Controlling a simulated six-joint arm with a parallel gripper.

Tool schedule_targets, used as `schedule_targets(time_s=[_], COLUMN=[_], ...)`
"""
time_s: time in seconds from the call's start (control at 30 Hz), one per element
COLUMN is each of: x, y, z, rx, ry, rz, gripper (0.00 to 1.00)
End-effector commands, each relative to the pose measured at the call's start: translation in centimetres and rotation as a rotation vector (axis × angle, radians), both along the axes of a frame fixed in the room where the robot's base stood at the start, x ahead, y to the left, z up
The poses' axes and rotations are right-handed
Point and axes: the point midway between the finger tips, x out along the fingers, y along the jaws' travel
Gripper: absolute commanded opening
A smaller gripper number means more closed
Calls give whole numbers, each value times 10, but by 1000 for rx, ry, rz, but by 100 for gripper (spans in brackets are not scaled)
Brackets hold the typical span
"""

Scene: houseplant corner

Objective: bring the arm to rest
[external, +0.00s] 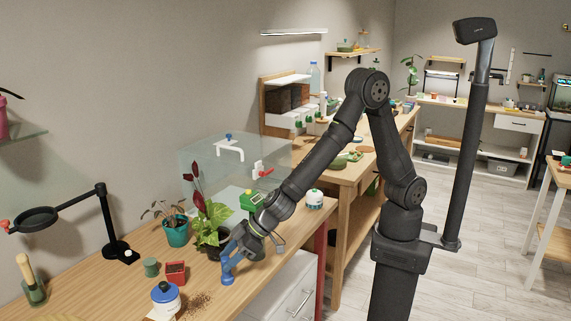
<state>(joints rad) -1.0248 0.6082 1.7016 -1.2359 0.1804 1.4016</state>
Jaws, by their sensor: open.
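My arm reaches from its base at the right down to the left over the wooden table (130,285). My gripper (226,277) has blue fingers and points down close to the tabletop. It is open, and I see nothing held between its fingers. Whether the fingertips touch the table is hard to tell. A potted plant with green leaves and dark red blooms (211,220) stands just behind my gripper. A white jar with a blue lid (165,299) stands to its left, beside a spill of brown soil (196,303).
Near the gripper are a red pot (176,272), a green pot (151,267) and a plant in a teal pot (174,231). A clear case (205,163) stands behind. A magnifier stand (113,230) is at the left, a white jar (315,199) at the right.

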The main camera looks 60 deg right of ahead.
Motion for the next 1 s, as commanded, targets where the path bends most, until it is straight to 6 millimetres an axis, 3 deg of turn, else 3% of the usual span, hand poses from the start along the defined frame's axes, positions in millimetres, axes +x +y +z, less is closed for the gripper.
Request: schedule_targets(time_s=[0.57,0.77,1.0], x=[0,0,0], y=[0,0,0], z=[46,69,114], rx=[2,2,4], ry=[0,1,-1], rz=[-1,1,-1], gripper=[45,45,45])
